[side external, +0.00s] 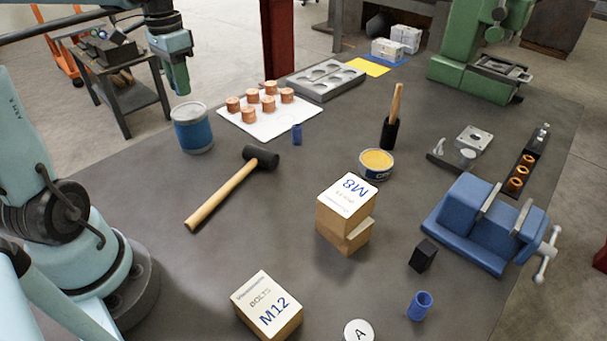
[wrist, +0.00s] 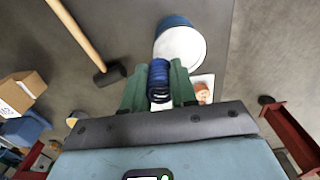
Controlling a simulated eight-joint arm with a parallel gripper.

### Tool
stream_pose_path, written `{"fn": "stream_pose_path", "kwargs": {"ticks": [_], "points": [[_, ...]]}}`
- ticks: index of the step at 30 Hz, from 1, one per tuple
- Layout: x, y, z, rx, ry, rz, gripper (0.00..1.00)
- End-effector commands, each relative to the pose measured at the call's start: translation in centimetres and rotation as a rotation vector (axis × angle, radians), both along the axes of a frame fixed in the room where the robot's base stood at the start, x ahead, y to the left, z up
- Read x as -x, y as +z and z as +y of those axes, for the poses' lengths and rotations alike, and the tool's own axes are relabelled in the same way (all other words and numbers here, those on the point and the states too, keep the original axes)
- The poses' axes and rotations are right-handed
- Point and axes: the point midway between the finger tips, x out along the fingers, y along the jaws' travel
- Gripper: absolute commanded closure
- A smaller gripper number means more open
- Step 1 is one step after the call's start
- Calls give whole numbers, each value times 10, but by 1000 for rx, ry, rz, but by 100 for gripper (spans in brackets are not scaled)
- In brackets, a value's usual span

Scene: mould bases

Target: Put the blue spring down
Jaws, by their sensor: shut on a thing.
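The blue spring (wrist: 159,82) is a coiled cylinder between the two green fingers of my gripper (wrist: 158,88) in the wrist view. My gripper is shut on it. In the side external view my gripper (side external: 180,88) hangs in the upper left, pointing down, above and behind the blue tin. I cannot make out the spring there. A small blue cylinder (side external: 297,134) stands on the table near the white board, and a hollow blue cylinder (side external: 420,305) stands near the front right.
The blue tin (side external: 193,130) stands beside the white board (side external: 240,123) with several copper pieces. A hammer (side external: 225,195), stacked M8 boxes (side external: 345,205), an M12 box (side external: 268,305) and a blue vise (side external: 485,222) stand on the grey table (side external: 300,180). The table between hammer and M12 box is clear.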

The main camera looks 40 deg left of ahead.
Motion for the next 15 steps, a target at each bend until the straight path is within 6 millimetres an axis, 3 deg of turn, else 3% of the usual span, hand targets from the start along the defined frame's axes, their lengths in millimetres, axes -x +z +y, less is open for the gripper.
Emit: {"fn": "stream_pose_path", "kwargs": {"ticks": [6, 11, 15], "points": [[4, -16, 27, 0, 1, 0, 100], [4, -25, 30, 0, -1, 0, 100], [4, -44, 29, 0, -1, 0, 100]]}}
